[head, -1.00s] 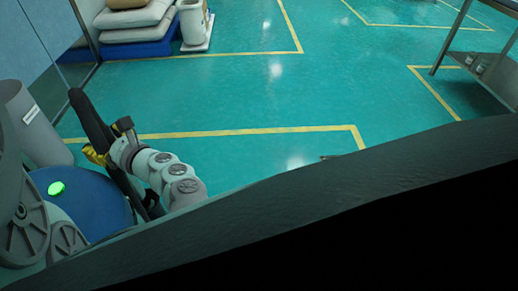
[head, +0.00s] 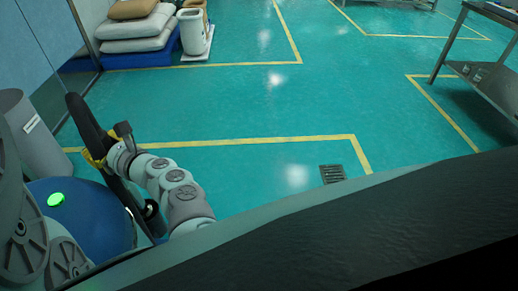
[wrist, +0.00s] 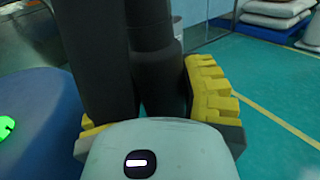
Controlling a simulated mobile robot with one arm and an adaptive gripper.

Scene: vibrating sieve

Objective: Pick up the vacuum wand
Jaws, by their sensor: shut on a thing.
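The vacuum wand (head: 86,122) is a long dark tube that leans at a slant at the left of the head view. My gripper (head: 95,158), with yellow finger pads, is shut around it partway along its length. In the wrist view the dark wand (wrist: 156,70) stands between the yellow pads of my gripper (wrist: 150,110), next to a second dark tube-like part on its left. The wand's lower end is partly hidden behind my arm.
A blue round body with a green button (head: 56,199) stands at lower left. A grey bin (head: 35,135) is behind it. Stacked sacks (head: 137,32) and a white container (head: 193,32) are at the back. A metal table (head: 482,75) is at right. The middle floor is clear.

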